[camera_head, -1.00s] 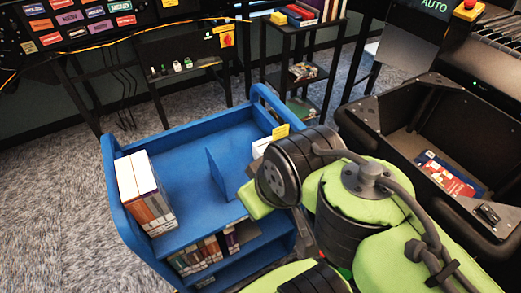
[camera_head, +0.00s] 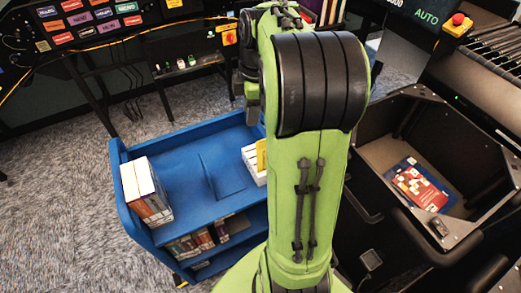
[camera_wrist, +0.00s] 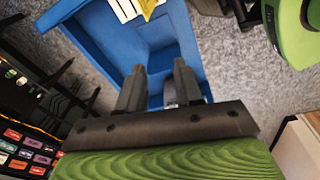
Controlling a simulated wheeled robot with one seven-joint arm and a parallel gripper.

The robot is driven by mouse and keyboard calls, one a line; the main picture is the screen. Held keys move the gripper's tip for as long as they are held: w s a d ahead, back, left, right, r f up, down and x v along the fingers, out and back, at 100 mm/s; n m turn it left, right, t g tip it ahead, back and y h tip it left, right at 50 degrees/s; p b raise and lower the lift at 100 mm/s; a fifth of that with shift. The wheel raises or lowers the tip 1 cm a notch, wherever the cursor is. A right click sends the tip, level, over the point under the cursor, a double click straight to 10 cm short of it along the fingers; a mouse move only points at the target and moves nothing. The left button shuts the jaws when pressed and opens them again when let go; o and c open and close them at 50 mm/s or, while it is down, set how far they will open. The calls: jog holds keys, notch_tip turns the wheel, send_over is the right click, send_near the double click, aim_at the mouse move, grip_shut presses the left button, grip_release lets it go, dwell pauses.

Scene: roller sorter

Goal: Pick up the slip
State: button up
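A yellow slip (camera_head: 262,155) stands up at the white books (camera_head: 252,165) on the top shelf of the blue cart (camera_head: 130,190), partly beside my arm. In the wrist view the slip (camera_wrist: 148,7) is at the top edge and cut off by the frame, next to the white books (camera_wrist: 124,9). My gripper (camera_wrist: 159,72) has its two dark fingers apart with nothing seen between them. It is above the cart and apart from the slip. In the head view my arm covers the cart's right end.
More books (camera_head: 147,190) stand at the cart's left end, and others (camera_head: 190,245) on its lower shelf. A black bin (camera_head: 455,185) with a red and blue book is at the right. A panel of coloured labels (camera_head: 90,20) is at the back left.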

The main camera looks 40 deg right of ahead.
aim_at(263, 141)
jog(key=d+f+n+p, duration=0.1)
jog(key=d+n+p, duration=0.15)
jog(key=d, duration=0.45)
jog(key=shift+g+y, duration=0.3)
jog(key=shift+y, duration=0.1)
jog(key=f+b, duration=0.1)
jog(key=f, duration=0.4)
jog(key=a+f+b, duration=0.1)
jog(key=f, duration=0.4)
jog(key=w+a+f+b, duration=0.1)
jog(key=f, duration=0.4)
jog(key=shift+f, duration=0.25)
jog(key=shift+s, duration=0.1)
jog(key=shift+c, duration=0.5)
jog(key=shift+r, duration=0.1)
grip_shut()
